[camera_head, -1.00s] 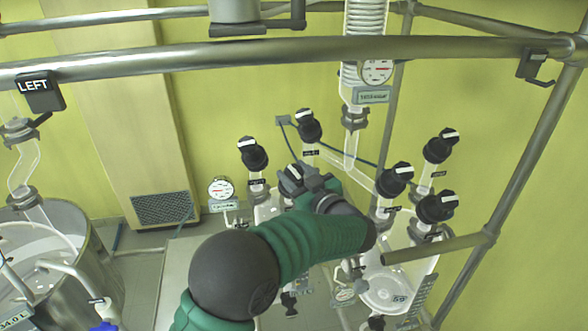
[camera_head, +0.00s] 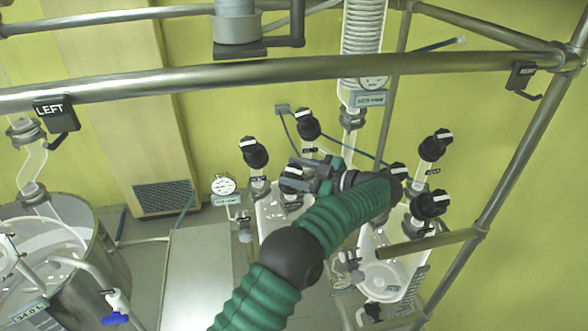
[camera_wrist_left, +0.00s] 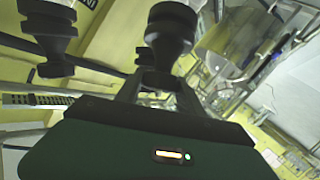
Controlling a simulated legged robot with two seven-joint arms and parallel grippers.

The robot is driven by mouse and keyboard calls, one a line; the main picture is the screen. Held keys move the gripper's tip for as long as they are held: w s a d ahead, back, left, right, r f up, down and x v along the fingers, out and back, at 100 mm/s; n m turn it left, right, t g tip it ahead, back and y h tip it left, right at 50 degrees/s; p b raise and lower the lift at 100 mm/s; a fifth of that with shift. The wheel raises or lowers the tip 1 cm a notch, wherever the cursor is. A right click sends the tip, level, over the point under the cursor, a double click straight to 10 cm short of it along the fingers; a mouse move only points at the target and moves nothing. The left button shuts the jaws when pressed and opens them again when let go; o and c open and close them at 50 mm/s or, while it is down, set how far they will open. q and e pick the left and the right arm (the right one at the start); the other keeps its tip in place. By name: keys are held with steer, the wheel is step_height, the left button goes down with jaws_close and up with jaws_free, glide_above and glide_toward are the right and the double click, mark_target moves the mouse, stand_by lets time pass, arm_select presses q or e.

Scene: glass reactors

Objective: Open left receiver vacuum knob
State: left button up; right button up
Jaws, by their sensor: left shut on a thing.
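The left receiver (camera_head: 270,212) is a clear glass vessel below the middle of the head view. Several black knobs with white marks top its valves: one at the left (camera_head: 254,152), one at the back (camera_head: 307,125) and a front one (camera_head: 293,180). My left gripper (camera_head: 308,180) is shut on the front knob, coming from its right side. In the left wrist view the fingers (camera_wrist_left: 152,90) close around a black knob (camera_wrist_left: 170,28). The knob labels are too small to read, so I cannot tell which is vacuum. My right gripper is not in view.
The right receiver (camera_head: 385,270) has similar knobs (camera_head: 435,145) close to my forearm. A metal rail (camera_head: 330,66) crosses above, and a frame post (camera_head: 510,165) stands at the right. A gauge (camera_head: 224,186) is left of the left receiver. A steel vessel (camera_head: 95,262) stands at far left.

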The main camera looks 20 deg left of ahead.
arm_select(q)
steer(key=shift+r, duration=0.1)
steer(key=o, duration=1)
steer(key=shift+c, duration=0.2)
steer(key=o, duration=0.4)
steer(key=shift+d, duration=0.15)
steer(key=shift+o, duration=0.2)
